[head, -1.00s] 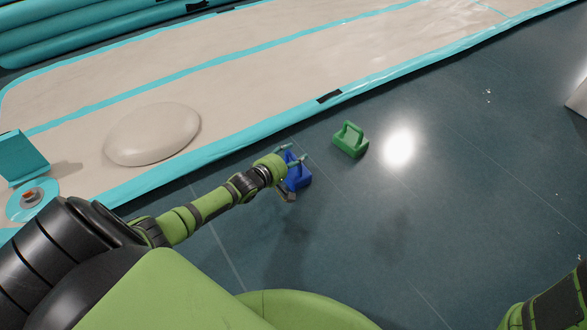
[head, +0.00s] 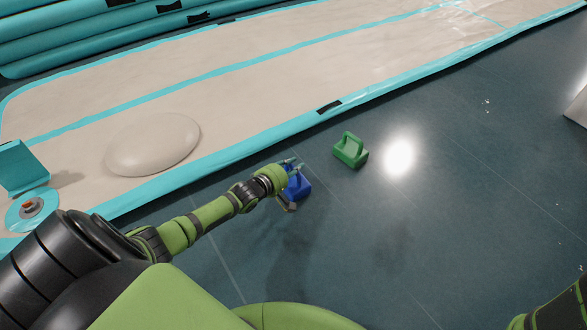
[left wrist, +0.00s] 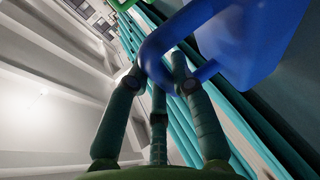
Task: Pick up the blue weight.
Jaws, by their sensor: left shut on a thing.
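The blue weight (head: 300,187), a block with a loop handle, is just beyond the end of my left arm in the head view. My left gripper (head: 294,166) is shut on its handle and partly hides the weight. In the left wrist view the blue weight (left wrist: 250,42) fills the upper right, and the fingers of the gripper (left wrist: 158,80) close about its curved handle. I cannot tell whether the weight still touches the floor. My right gripper is out of view.
A green weight (head: 350,151) of the same shape stands on the dark floor, right of and beyond the blue one. A beige inflatable track (head: 240,105) with teal edges runs behind both.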

